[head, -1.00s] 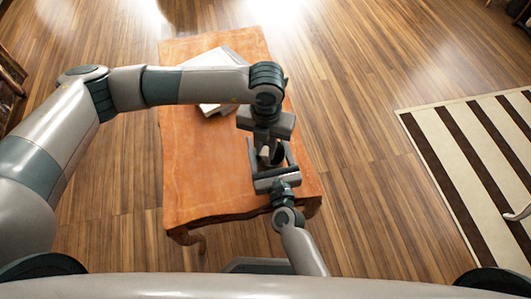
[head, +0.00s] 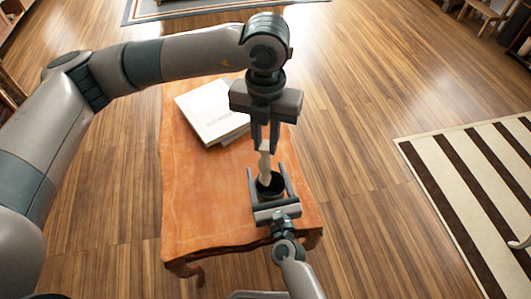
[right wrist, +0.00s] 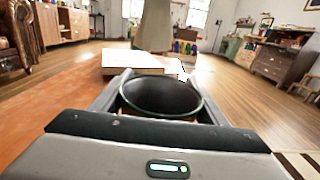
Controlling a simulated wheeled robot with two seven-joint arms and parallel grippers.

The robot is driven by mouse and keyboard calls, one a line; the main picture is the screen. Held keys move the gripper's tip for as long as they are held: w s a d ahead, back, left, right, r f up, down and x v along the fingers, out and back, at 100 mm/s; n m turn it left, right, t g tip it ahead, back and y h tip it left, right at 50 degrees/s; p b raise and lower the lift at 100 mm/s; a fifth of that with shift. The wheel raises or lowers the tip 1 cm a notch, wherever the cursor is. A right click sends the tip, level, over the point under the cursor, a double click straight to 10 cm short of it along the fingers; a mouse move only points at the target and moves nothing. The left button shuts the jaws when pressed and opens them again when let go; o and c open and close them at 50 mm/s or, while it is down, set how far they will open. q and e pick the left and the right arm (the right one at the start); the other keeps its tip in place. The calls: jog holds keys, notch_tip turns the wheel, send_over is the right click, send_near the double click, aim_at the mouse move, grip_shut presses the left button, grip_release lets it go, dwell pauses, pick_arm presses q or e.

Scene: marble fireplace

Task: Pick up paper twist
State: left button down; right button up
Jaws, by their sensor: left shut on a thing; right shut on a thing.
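The paper twist (head: 265,164) is a slim cream piece hanging below my left gripper (head: 264,146), which is shut on its upper part. In the right wrist view the paper twist (right wrist: 155,25) shows as a wide beige shape, its lower end above and apart from the cup's rim. The dark round cup (head: 270,184) stands upright over the table's front right part. My right gripper (head: 268,174) is shut on the cup, one finger on each side. The cup's dark open mouth (right wrist: 160,98) shows in the right wrist view; I see nothing in it.
The orange wooden table (head: 205,190) has free room left of the cup. Pale books (head: 212,112) lie on its far part, also seen as a stack (right wrist: 133,63) in the right wrist view. A striped rug (head: 475,185) lies on the floor at right.

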aim_at(273, 199)
pick_arm(q)
jog(key=shift+r, duration=0.8)
pick_arm(e)
jog(key=o, duration=1.2)
jog(key=shift+c, duration=0.2)
jog(key=shift+s, duration=0.1)
jog(key=v, duration=1.1)
jog(key=shift+s+d, duration=0.15)
jog(key=shift+s, duration=0.25)
